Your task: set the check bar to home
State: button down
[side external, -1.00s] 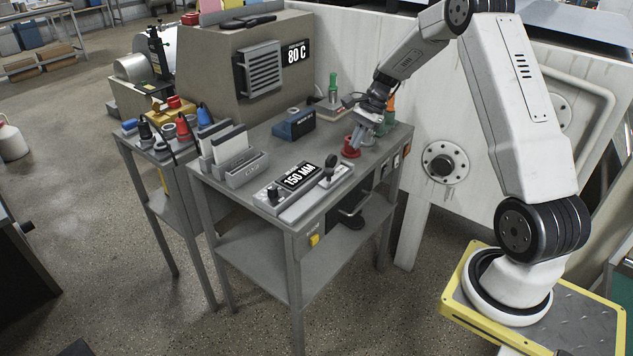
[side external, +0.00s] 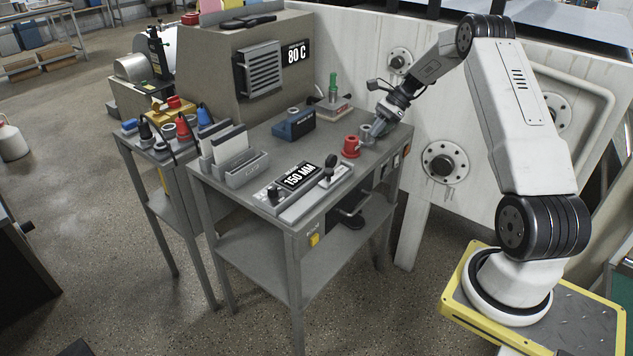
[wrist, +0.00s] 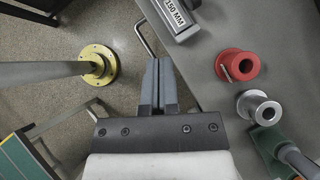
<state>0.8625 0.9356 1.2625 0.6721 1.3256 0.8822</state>
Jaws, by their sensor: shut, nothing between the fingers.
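I cannot tell for sure which part is the check bar. The 150 MM unit (side external: 299,182) sits on the bench front with a knob and a black lever; its corner shows in the wrist view (wrist: 176,15). My gripper (wrist: 164,62) is shut and empty, pointing past the bench edge. In the side view my gripper (side external: 374,134) is small beside the red spool.
A red flanged spool (side external: 351,147) and a grey metal spool (wrist: 259,107) stand on the bench to the right of my gripper in the wrist view. A yellow round flange (wrist: 98,64) on a pole is at left, over open floor.

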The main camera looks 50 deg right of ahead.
jog(key=shift+f, duration=0.1)
jog(key=x, duration=1)
jog(key=shift+a+f, duration=0.1)
jog(key=shift+w+a, duration=0.25)
jog(key=shift+a, duration=0.2)
jog(key=shift+w+a, duration=0.25)
jog(key=shift+a, duration=0.25)
jog(key=shift+w+a+f, duration=0.15)
jog(key=shift+w+a, duration=0.25)
jog(key=shift+a, duration=0.3)
jog(key=shift+a, duration=0.1)
jog(key=a, duration=1.5)
jog(key=shift+a, duration=0.2)
